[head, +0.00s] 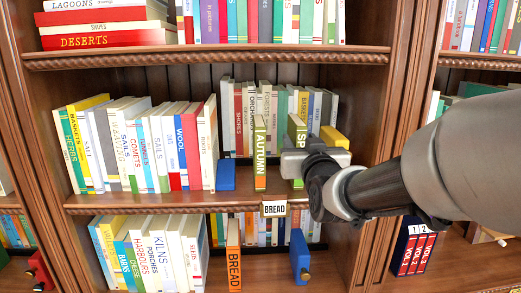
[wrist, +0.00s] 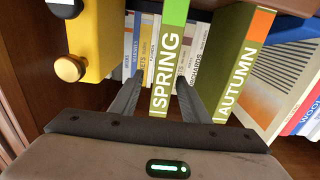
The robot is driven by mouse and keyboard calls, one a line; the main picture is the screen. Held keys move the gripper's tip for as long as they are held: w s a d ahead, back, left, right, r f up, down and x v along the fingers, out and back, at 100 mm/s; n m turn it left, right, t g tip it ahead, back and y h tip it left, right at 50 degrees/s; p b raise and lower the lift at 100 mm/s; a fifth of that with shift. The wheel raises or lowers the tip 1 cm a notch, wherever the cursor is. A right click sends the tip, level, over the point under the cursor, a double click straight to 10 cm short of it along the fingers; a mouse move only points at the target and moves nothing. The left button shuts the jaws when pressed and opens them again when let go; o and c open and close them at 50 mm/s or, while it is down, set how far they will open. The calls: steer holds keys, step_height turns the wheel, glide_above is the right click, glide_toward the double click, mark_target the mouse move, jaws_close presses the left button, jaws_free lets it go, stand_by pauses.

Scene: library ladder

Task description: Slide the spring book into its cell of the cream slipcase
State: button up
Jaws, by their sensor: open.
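The spring book (head: 297,135) stands upright on the middle shelf, its green spine partly hidden behind my gripper (head: 298,163). In the wrist view, the spring book (wrist: 168,55) stands between the two fingers of my gripper (wrist: 158,98), with white SPRING lettering. The fingers are apart, one on each side of the spine; I cannot tell whether either touches it. The similar autumn book (head: 260,155) stands to its left in the head view, and to its right in the wrist view (wrist: 240,65). I cannot make out a cream slipcase in either view.
A yellow bookend (head: 334,137) with a knob stands right of the spring book. A blue bookend (head: 226,175) stands left of the autumn book. A dark blue slipcase (head: 404,250) with red volumes is at lower right.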

steer(key=w, duration=0.4)
steer(key=shift+w+a, duration=0.1)
steer(key=shift+w, duration=0.15)
jaws_close()
steer(key=shift+r, duration=0.1)
